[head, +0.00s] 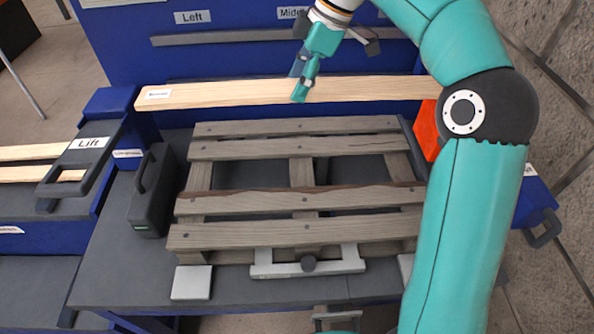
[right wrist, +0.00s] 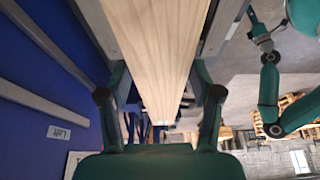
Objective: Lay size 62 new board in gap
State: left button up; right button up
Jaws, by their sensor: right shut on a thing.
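My right gripper (head: 303,88) is shut on the middle of a long pale wooden board (head: 225,95), which has a small white label at its left end. The label is too small to read. In the right wrist view the board (right wrist: 160,50) runs between the fingers. It is behind the grey weathered pallet (head: 240,234), near the blue back panel. The pallet has a wide gap (head: 255,172) between its second and third slats from the back. The third slat (head: 260,202) has a ragged brown edge. A teal arm, apparently my left, shows in the right wrist view; its gripper (right wrist: 255,22) is small and unclear.
A dark handled case (head: 152,195) stands left of the pallet. A metal clamp bar (head: 308,264) lies at its front edge. An orange-red object (head: 426,130) is partly hidden behind my right arm.

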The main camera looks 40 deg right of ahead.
aim_at(294, 173)
notch_tip(294, 173, down, 24)
jog(key=shift+f+b, duration=0.1)
jog(key=shift+b, duration=0.3)
jog(key=o, duration=1.1)
jog(key=v, duration=1.2)
jog(key=shift+a, duration=0.1)
